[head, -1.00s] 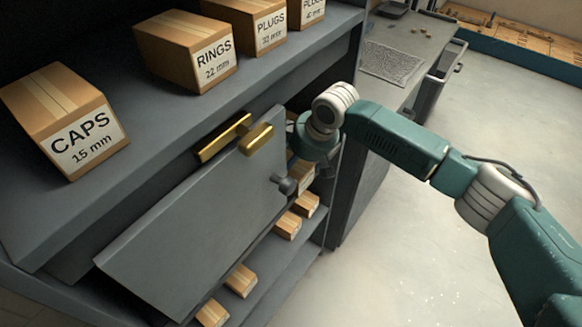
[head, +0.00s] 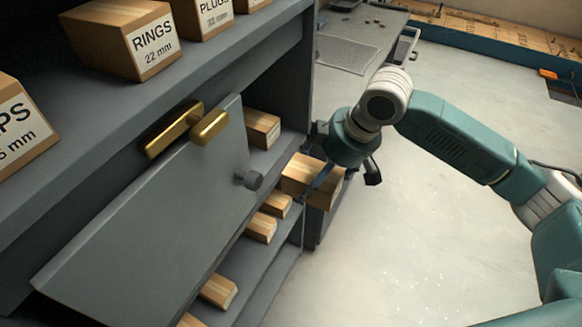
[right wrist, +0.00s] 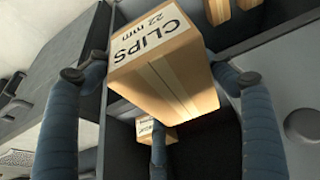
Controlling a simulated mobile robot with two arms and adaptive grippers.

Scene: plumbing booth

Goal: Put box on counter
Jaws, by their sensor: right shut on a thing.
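A brown cardboard box (head: 301,176) is in my right gripper (head: 318,182), just outside the open cabinet, at the edge of its shelves. In the right wrist view the box (right wrist: 165,75) is labelled "CLIPS 22 mm" and sits between the dark fingers (right wrist: 160,85). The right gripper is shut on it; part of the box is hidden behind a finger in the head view. The grey counter (head: 385,22) with a mesh mat (head: 345,53) stands behind the cabinet at the top. My left gripper is not in view.
A grey cabinet door (head: 150,215) with a brass handle (head: 210,128) hangs open in front. Several small boxes (head: 262,129) stand on the inner shelves. Larger labelled boxes (head: 125,38) stand on the upper shelf. The floor (head: 420,230) on the right is clear.

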